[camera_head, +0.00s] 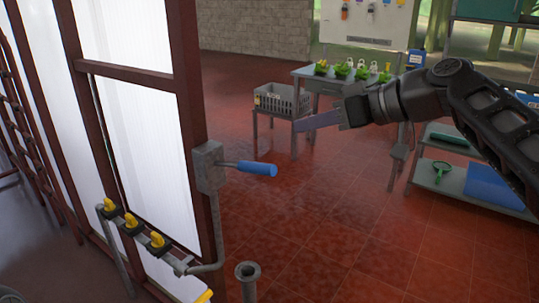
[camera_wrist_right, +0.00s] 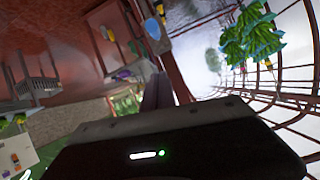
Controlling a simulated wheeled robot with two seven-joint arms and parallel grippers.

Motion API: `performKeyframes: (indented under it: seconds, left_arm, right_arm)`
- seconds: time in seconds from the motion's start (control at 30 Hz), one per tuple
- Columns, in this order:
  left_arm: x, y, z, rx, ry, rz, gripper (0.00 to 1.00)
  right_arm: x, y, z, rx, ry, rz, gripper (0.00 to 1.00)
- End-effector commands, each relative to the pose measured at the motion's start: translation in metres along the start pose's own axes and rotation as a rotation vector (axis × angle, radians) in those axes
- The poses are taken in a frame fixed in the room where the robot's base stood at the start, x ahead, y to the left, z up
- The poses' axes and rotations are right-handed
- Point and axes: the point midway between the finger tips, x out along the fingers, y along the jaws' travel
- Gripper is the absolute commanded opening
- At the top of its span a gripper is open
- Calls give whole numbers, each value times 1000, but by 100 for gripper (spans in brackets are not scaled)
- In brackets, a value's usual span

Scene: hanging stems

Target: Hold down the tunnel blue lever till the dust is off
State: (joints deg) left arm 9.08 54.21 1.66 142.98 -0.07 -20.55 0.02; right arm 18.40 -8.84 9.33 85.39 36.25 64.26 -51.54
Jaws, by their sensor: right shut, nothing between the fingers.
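The blue lever (camera_head: 258,169) sticks out to the right, nearly level, from a grey box (camera_head: 208,166) on the brown-red tunnel post. My right gripper (camera_head: 303,123) is shut and empty. In the head view it appears above and to the right of the lever, with a clear gap between them. Its closed fingers (camera_wrist_right: 157,92) also show in the right wrist view, where a small pale-blue end (camera_wrist_right: 152,28) may be the lever's handle. My left gripper is not in view. I cannot make out any dust on the tunnel's white panels (camera_head: 140,140).
A pipe with several yellow-handled valves (camera_head: 132,222) runs low beside the post, near an open upright pipe (camera_head: 248,270). Behind stand a grey crate (camera_head: 282,100) and a table with green plants (camera_head: 342,71). A shelf (camera_head: 440,178) stands at right. Red tiled floor lies between.

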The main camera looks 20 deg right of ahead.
Motion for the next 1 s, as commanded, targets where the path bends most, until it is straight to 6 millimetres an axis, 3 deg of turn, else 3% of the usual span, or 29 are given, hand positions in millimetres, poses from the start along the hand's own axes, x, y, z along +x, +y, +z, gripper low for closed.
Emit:
performKeyframes:
  seconds: [0.37,0.57,1.0]
  left_arm:
    - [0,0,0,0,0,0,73]
    - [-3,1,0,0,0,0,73]
    - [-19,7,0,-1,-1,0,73]
  right_arm:
    - [2,-2,1,-7,-5,-7,0]
    - [14,-2,1,-6,-6,-8,0]
    - [94,-2,0,-4,-8,-10,0]
